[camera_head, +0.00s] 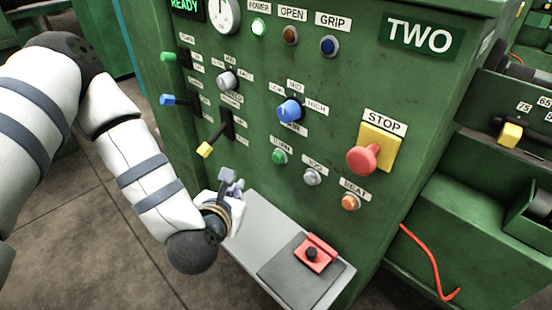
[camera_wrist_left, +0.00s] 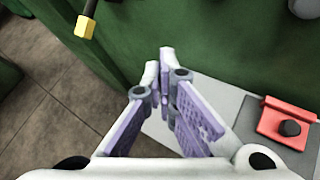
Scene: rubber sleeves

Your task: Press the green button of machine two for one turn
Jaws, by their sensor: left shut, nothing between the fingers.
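Machine two (camera_head: 345,80) is a green cabinet with a "TWO" sign (camera_head: 419,36). Its green button (camera_head: 279,157) sits on the lower middle of the panel, under a label that seems to read "TURN". My left gripper (camera_head: 232,185) is shut and empty, below and left of that button and apart from it. In the left wrist view, the fingers (camera_wrist_left: 166,75) come together at the tips, over the grey shelf's edge. The green button does not clearly show there. My right gripper is not in view.
A yellow-tipped lever (camera_head: 205,150) sticks out above my left gripper and shows in the left wrist view (camera_wrist_left: 84,27). A grey button (camera_head: 312,176), an orange button (camera_head: 350,202) and a red stop button (camera_head: 364,159) lie to the right. Below, a grey shelf (camera_head: 253,227) carries a red fixture (camera_head: 316,252).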

